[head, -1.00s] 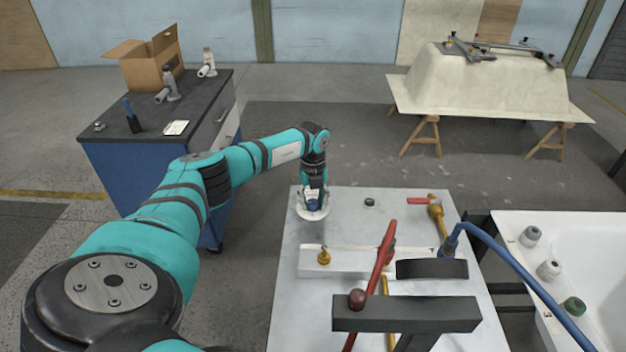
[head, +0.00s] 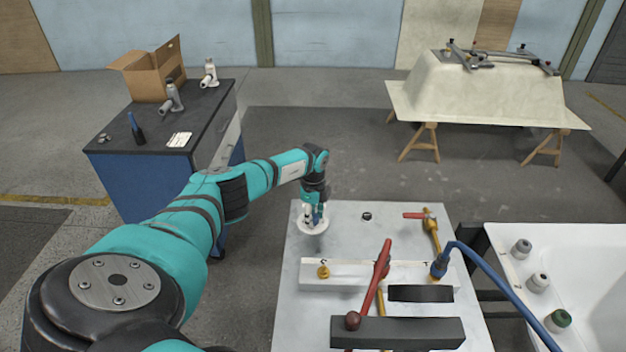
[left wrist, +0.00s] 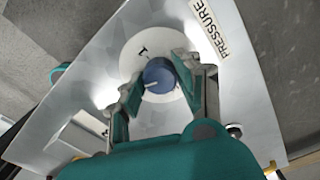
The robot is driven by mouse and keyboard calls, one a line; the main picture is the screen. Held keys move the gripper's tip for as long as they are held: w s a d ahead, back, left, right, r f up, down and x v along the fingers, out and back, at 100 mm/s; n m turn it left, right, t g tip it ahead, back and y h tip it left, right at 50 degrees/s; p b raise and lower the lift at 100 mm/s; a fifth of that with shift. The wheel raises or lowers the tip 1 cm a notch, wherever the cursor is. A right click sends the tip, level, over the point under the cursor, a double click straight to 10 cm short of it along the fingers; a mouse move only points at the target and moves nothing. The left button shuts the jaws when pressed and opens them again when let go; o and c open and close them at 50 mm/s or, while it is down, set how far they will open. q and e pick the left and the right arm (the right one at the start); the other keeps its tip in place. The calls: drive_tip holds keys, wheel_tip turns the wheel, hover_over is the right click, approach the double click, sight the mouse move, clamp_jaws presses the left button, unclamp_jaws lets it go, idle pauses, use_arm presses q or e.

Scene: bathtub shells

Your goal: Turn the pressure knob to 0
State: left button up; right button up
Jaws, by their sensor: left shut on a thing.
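The pressure knob (left wrist: 159,75) is round and blue with a white pointer line, which points to the lower left in the left wrist view. It sits on a white dial disc (left wrist: 126,57) with a "1" printed above the knob there. The "PRESSURE" label (left wrist: 213,36) lies to the right. My left gripper (left wrist: 155,80) has a finger on each side of the knob and is shut on it. In the head view, my left gripper (head: 314,218) points down over the white dial (head: 312,229) and mostly hides the knob. My right gripper is out of view.
The grey panel (head: 340,220) also carries a small black fitting (head: 367,216), a red-handled brass valve (head: 428,217), a long red lever (head: 377,280) and a blue hose (head: 485,265). A blue cabinet (head: 135,185) stands left, a white tub (head: 590,260) right.

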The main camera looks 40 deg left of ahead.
use_arm(q)
drive_tip(key=shift+w+a+r+n+p, duration=0.1)
drive_tip(key=shift+n+p, duration=0.5)
drive_tip(key=shift+n, duration=0.5)
drive_tip(key=shift+a+r+n+p, duration=0.1)
drive_tip(key=shift+n+p, duration=0.45)
drive_tip(key=shift+n, duration=0.55)
drive_tip(key=o, duration=1.1)
drive_tip(key=shift+d+f, duration=0.15)
drive_tip(key=shift+o, duration=0.2)
wheel_tip(320, 180, up, 12)
